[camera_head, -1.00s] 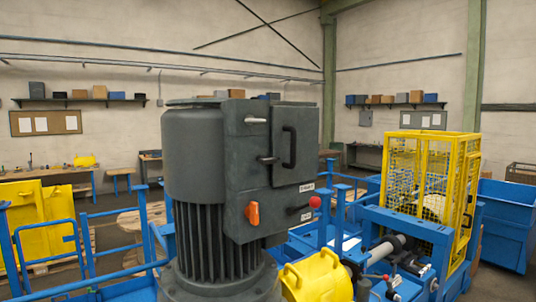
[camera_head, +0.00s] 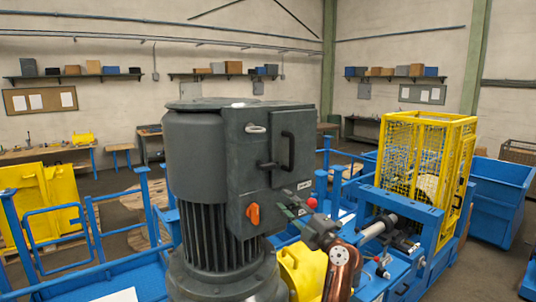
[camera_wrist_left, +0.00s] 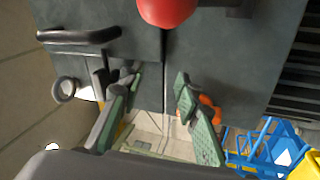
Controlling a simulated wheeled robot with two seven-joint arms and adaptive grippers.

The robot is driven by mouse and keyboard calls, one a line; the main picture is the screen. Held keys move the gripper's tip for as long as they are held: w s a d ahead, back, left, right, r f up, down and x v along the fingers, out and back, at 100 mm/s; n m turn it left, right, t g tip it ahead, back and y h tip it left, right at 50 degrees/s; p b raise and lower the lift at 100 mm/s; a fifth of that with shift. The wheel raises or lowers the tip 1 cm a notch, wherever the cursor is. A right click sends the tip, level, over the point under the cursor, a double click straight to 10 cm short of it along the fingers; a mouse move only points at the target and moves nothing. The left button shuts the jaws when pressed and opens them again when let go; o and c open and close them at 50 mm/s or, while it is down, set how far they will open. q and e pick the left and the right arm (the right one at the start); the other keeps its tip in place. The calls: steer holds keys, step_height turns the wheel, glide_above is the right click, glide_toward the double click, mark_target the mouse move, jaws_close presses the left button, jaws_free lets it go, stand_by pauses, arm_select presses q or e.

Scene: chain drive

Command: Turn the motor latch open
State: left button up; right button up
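The dark grey motor (camera_head: 195,150) stands upright in the middle, with a box on its side. On the box's front are a black door handle (camera_head: 288,149), a dark catch (camera_head: 268,166), an orange knob (camera_head: 253,214) and a lever with a red ball (camera_head: 312,203). I cannot tell for sure which part is the motor latch; the red-ball lever's shaft is hidden by my gripper. My left gripper (camera_head: 291,208) is at the box's lower front, between the orange knob and the red ball. In the left wrist view its green-padded fingers (camera_wrist_left: 155,115) are apart and empty, with the red ball (camera_wrist_left: 167,10) beside them. My right gripper is not seen.
A yellow part (camera_head: 302,270) sits low beside the motor. Blue railings (camera_head: 100,232) stand at left. A blue frame (camera_head: 400,205) with a black cylinder and a yellow mesh cage (camera_head: 425,160) stand at right. A blue bin (camera_head: 500,195) is farther right.

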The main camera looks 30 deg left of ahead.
mark_target(270, 167)
arm_select(q)
steer(key=s+d+r+n+h+p, duration=0.15)
steer(key=s+r+h, duration=0.3)
steer(key=r, duration=0.75)
steer(key=shift+n+y, duration=0.35)
steer(key=p+x, duration=0.1)
steer(key=x, duration=0.1)
steer(key=p+x, duration=0.1)
steer(key=x, duration=0.1)
steer(key=p+x, duration=0.1)
steer(key=x, duration=0.1)
steer(key=shift+s+a, duration=0.3)
steer(key=shift+a, duration=0.15)
steer(key=shift+w+a+p, duration=0.2)
steer(key=shift+a+p, duration=0.15)
steer(key=shift+a, duration=0.05)
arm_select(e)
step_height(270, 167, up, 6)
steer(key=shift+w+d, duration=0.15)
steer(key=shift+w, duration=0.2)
arm_select(q)
steer(key=shift+f, duration=0.1)
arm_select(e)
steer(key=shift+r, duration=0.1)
arm_select(q)
steer(key=shift+c, duration=0.5)
jaws_close()
